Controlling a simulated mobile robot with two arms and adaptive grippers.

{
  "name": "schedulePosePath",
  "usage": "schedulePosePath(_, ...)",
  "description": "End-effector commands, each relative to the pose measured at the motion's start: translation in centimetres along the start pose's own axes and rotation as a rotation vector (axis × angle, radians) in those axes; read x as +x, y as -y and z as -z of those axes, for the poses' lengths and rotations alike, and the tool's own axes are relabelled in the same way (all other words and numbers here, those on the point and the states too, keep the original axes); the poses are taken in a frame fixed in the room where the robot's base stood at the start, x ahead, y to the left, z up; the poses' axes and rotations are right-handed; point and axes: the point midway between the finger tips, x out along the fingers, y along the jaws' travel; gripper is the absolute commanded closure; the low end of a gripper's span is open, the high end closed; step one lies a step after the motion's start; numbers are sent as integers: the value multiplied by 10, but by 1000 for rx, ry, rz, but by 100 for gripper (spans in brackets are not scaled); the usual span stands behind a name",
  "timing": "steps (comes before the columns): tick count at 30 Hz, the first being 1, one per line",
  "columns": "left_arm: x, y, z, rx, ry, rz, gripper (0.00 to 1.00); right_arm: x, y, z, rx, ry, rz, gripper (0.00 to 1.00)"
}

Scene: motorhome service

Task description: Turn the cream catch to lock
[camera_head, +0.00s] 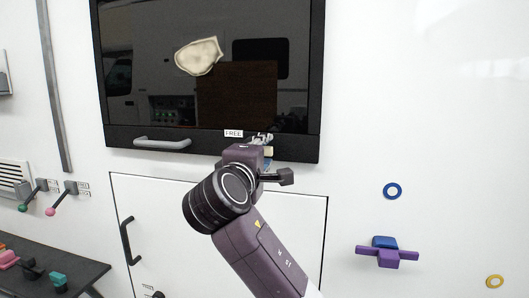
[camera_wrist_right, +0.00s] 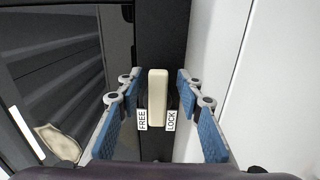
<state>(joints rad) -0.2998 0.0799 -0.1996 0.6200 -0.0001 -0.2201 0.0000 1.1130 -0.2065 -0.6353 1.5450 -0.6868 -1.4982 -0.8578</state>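The cream catch (camera_wrist_right: 157,98) is a small upright block in the right wrist view, on the dark window frame. Its lower end is by the FREE label (camera_wrist_right: 142,120) on the left and the LOCK label (camera_wrist_right: 171,121) on the right. My right gripper (camera_head: 262,141) is at the window's lower edge in the head view. Its blue-padded fingers stand open on both sides of the catch, with a visible gap on each side. In the head view, a small cream piece of the catch (camera_head: 268,151) shows beside the gripper, which hides the rest. My left gripper is not in view.
The dark window (camera_head: 150,75) has a grey handle (camera_head: 162,142) on its lower frame. Below is a white locker door (camera_head: 160,220) with a black handle (camera_head: 127,240). Levers (camera_head: 62,198) and a dark shelf (camera_head: 60,270) are at left. The right wall has a purple fitting (camera_head: 387,255).

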Motion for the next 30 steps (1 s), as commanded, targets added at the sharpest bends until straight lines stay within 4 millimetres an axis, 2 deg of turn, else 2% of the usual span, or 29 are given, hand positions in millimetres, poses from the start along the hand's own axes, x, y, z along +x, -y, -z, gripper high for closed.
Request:
schedulePosePath(6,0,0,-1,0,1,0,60,-1,-1,0,0,0,-2,67)
schedulePosePath(10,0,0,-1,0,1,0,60,-12,-1,1,0,-2,-3,67)
schedulePosePath(21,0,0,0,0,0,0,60,-87,-1,1,2,-4,-2,67)
schedulePosePath(25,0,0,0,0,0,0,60,-107,0,1,1,-2,-1,67)
schedulePosePath(30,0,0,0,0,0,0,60,-119,0,0,-1,0,0,67)
